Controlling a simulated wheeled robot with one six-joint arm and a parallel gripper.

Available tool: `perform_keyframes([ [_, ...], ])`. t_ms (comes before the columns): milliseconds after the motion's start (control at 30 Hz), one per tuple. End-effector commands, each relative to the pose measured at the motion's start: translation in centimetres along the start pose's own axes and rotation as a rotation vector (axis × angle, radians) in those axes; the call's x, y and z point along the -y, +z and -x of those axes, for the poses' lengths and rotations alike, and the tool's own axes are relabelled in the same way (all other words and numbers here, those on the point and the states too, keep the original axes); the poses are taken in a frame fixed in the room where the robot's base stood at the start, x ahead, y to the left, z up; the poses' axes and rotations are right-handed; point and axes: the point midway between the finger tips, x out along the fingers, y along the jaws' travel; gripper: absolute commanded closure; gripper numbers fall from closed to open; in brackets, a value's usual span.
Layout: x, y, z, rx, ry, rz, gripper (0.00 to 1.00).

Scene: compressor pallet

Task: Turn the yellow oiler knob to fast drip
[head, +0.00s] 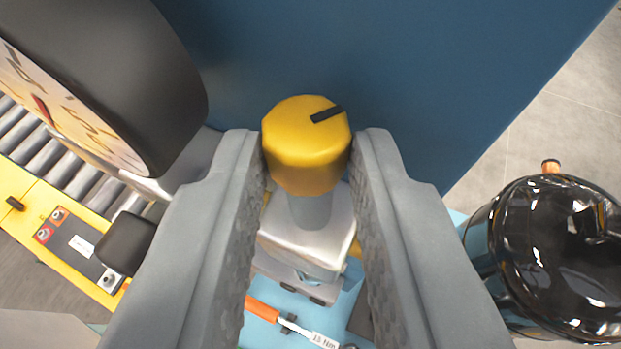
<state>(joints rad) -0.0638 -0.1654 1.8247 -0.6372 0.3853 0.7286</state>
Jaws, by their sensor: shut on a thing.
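The yellow oiler knob (303,157) is in the middle of the head view, on a grey stem above a silver metal body (308,238). A black pointer mark on its top points to the upper right. My gripper (308,150) has one grey finger on each side of the knob. The fingertips are shut on the knob's sides. No drip scale or label shows around the knob.
A large black-rimmed gauge (120,75) stands close at the upper left. A glossy black rounded vessel (560,255) is at the right. A blue panel (400,60) is behind the knob. An orange-handled tool (263,309) lies below on a light blue surface.

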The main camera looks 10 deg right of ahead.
Motion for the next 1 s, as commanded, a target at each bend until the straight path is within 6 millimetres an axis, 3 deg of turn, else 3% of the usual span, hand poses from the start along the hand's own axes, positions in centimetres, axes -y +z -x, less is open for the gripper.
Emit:
perform_keyframes([
  [267,0.1,0.1,0.0,0.001,-0.001,0.0,0.99],
  [300,0.1,0.1,0.0,0.001,-0.001,0.0,0.69],
  [667,0.0,0.0,0.3,-0.001,-0.001,0.0,0.68],
  [833,0.1,-0.1,2.1,-0.002,-0.002,0.001,0.68],
  [1000,0.1,-0.1,5.1,-0.003,-0.002,0.001,0.68],
])
